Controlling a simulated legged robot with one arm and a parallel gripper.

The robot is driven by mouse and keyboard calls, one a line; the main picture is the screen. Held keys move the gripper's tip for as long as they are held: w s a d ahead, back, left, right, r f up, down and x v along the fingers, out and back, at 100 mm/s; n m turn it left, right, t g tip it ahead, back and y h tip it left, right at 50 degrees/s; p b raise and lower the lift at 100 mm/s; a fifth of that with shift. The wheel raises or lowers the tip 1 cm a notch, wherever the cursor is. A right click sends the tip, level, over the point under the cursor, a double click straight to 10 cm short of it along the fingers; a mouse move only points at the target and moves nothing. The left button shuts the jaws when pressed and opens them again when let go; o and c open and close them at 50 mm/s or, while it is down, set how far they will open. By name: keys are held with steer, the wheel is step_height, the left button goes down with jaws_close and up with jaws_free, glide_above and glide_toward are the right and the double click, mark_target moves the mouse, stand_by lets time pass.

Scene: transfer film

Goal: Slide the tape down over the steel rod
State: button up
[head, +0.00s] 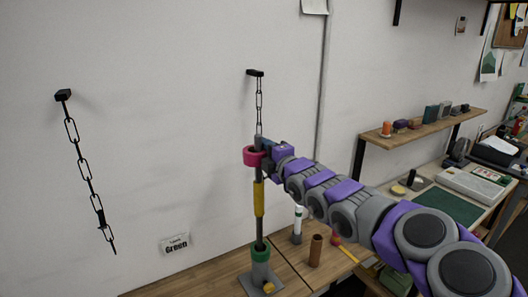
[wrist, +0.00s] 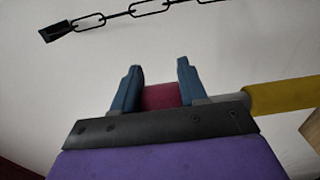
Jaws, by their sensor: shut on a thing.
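The magenta tape roll (head: 251,157) is held by my gripper (head: 265,152) at the top of the upright steel rod (head: 259,228). In the wrist view the magenta tape (wrist: 162,96) sits between the two blue fingers of my gripper (wrist: 160,78), shut on it. The rod has a yellow sleeve (head: 259,198) around its upper half, also in the wrist view (wrist: 285,96) at the right. A green ring (head: 260,247) and a grey piece are low on the rod, above its base (head: 262,284). Whether the rod's tip is inside the tape's hole I cannot tell.
A chain (head: 259,104) hangs from a wall bracket straight above the tape. Another chain (head: 82,160) hangs at the left. A white bottle (head: 298,225) and a brown cylinder (head: 315,250) stand on the wooden table (head: 212,268) right of the rod. The wall is close behind.

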steer(key=shift+f+b, duration=1.95)
steer(key=shift+f, duration=0.35)
steer(key=o, duration=0.7)
steer(key=shift+f, duration=0.1)
steer(key=o, duration=0.3)
steer(key=shift+o, duration=1.3)
steer(key=shift+d, duration=0.1)
